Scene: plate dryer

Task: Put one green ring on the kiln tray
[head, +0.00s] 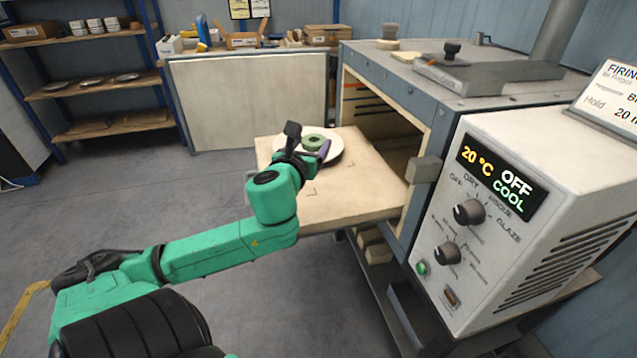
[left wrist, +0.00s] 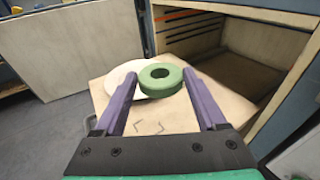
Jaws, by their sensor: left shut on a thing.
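A green ring (head: 314,142) shows over the kiln tray at my left gripper (head: 308,145). In the left wrist view, the ring (left wrist: 161,85) sits between the tips of the purple fingers (left wrist: 160,76), which are shut on it. The pale kiln tray (head: 345,203) sticks out of the open kiln. A round white plate (head: 335,155) lies on its far part, behind and partly under the ring in view; it also shows in the left wrist view (left wrist: 118,78). I cannot tell whether the ring touches the plate or hangs above it. My right gripper is not in view.
The kiln (head: 430,120) stands at the right of the tray, with its control box (head: 530,200) reading 20 °C, OFF, COOL. A large pale panel (head: 250,105) stands behind the tray. Shelves (head: 100,90) with dishes are at the back left. The tray's near part is bare.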

